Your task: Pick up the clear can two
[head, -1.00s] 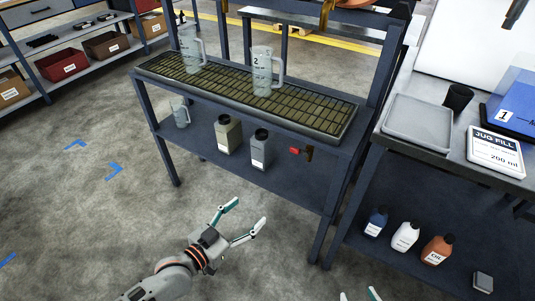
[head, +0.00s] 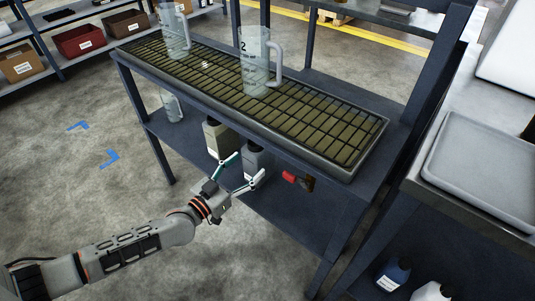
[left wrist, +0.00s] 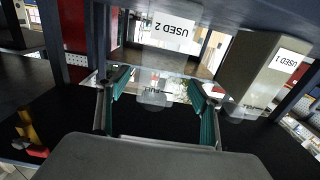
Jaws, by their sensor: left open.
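A clear jug with a handle and the number 2 (head: 256,62) stands upright on the grated tray of the bench. In the left wrist view, whose labels appear upside down, one can reads USED 2 (left wrist: 165,36) and the other USED 1 (left wrist: 264,68). My left gripper (head: 250,165) is open and empty, in front of the grey can in the head view and below the jug. Its teal fingers (left wrist: 157,82) are spread in the wrist view. My right gripper is out of view.
A second clear jug (head: 174,32) stands on the grated tray (head: 310,125), and a small clear jug (head: 172,106) on the lower shelf. A grey tray (head: 480,165) lies on the right table.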

